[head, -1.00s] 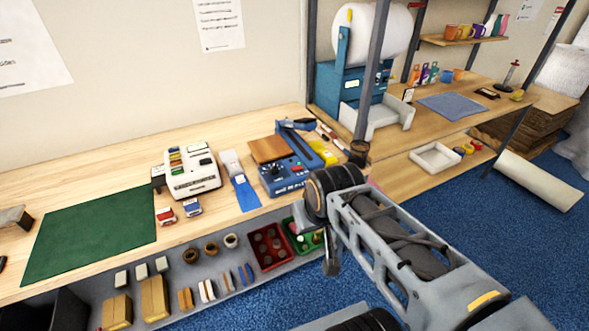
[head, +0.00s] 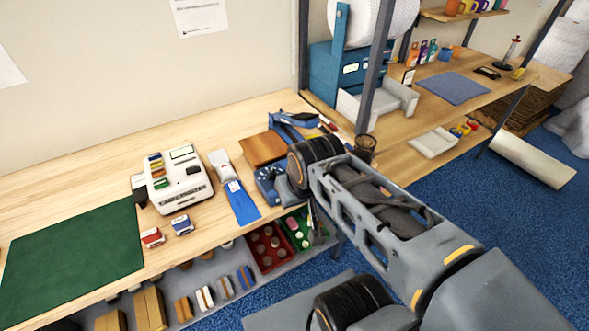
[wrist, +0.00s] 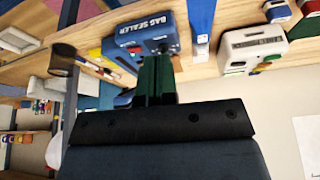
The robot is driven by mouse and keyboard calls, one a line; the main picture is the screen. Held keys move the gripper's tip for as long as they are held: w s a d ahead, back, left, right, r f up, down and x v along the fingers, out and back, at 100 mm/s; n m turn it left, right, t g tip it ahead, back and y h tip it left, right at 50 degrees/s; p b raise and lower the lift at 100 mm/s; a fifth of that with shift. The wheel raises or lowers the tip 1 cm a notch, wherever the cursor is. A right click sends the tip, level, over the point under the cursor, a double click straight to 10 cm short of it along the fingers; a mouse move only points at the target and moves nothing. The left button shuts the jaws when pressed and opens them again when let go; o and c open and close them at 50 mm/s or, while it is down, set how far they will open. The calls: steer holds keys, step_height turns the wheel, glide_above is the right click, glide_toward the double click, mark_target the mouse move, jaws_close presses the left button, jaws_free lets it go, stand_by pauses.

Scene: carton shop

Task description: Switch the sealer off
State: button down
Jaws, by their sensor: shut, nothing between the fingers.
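The sealer's switch position cannot be made out.
A dark cup (head: 365,149) and a shelf post (head: 376,70) are close on the right. Red (head: 268,249) and green bins sit below. The green mat (head: 72,255) lies clear.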

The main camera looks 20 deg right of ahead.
steer(key=w+d+f+m+y, duration=0.1)
steer(key=w+d+m+y, duration=0.1)
steer(key=w+d+m, duration=0.2)
steer(key=w+d+f+m+t+y, duration=0.1)
steer(key=w+d+f+m+y, duration=0.1)
steer(key=w+m, duration=0.6)
steer(key=w+d+f+m+y, duration=0.2)
steer(key=w+d+m+y, duration=0.2)
steer(key=w, duration=0.5)
steer(key=shift+w+d+m+t, duration=0.4)
steer(key=shift+d+m, duration=0.4)
steer(key=shift+m, duration=0.2)
steer(key=shift+f, duration=0.2)
steer(key=f+b, duration=0.2)
steer(key=a+f+b, duration=0.1)
steer(key=f+b, duration=0.1)
steer(key=f, duration=0.1)
steer(key=f+b, duration=0.2)
steer(key=f, duration=0.1)
steer(key=shift+s+a+f, duration=0.1)
steer(key=shift+a+f, duration=0.05)
steer(key=shift+f, duration=0.1)
steer(key=shift+f+b, duration=0.35)
steer(key=shift+b, duration=0.2)
steer(key=shift+s+a+f, duration=0.1)
steer(key=shift+f, duration=0.1)
stand_by(0.8)
